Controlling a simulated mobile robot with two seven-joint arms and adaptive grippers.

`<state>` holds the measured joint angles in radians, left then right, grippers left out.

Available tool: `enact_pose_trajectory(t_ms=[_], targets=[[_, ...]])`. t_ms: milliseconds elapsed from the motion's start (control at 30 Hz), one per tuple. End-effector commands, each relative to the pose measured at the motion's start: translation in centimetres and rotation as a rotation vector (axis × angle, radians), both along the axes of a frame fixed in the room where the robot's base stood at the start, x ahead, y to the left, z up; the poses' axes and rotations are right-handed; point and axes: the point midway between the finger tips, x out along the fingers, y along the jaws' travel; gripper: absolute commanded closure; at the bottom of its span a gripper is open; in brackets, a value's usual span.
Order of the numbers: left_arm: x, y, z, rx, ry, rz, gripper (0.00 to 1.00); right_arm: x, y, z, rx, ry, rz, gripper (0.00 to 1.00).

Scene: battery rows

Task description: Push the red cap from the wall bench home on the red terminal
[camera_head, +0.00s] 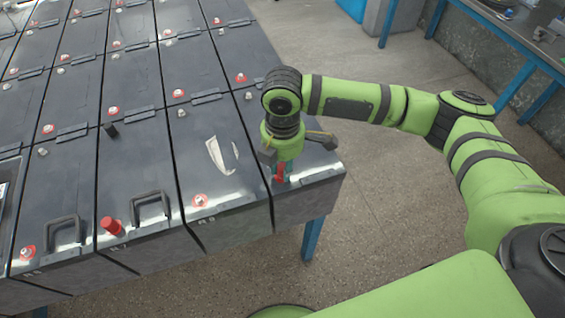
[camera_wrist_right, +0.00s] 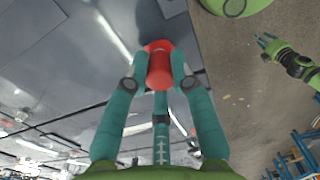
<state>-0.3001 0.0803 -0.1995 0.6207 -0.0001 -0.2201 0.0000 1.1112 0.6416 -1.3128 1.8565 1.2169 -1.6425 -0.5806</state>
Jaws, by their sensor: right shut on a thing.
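My right gripper (camera_head: 281,177) points down over the near end of the rightmost front battery (camera_head: 310,192). Its teal fingers are shut on a red cap (camera_wrist_right: 158,65), which shows between both fingertips in the wrist view. In the head view the cap (camera_head: 280,172) is a small red patch, partly covered by the fingers. The terminal under it is hidden, and I cannot tell whether the cap touches it. A small green and black gripper (camera_wrist_right: 268,42), apparently my left one, shows at the right of the wrist view; its jaws are too small to judge.
Another red cap (camera_head: 111,226) and a black cap (camera_head: 110,130) stand on batteries to the left. Black handles (camera_head: 151,206) stick up nearby. Open floor (camera_head: 400,205) lies right; the blue-legged wall bench (camera_head: 520,35) is behind.

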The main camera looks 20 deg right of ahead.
Motion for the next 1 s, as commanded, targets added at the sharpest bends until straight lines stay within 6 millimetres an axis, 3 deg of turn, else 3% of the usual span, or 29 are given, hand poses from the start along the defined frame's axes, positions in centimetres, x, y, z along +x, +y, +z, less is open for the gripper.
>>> enact_pose_trajectory(t_ms=[1000], targets=[[-0.04, -0.04, -0.2, -0.001, 0.001, 0.0, 0.6, -0.02, 0.02, -0.85, 0.0, 0.0, 0.0, 0.9]])
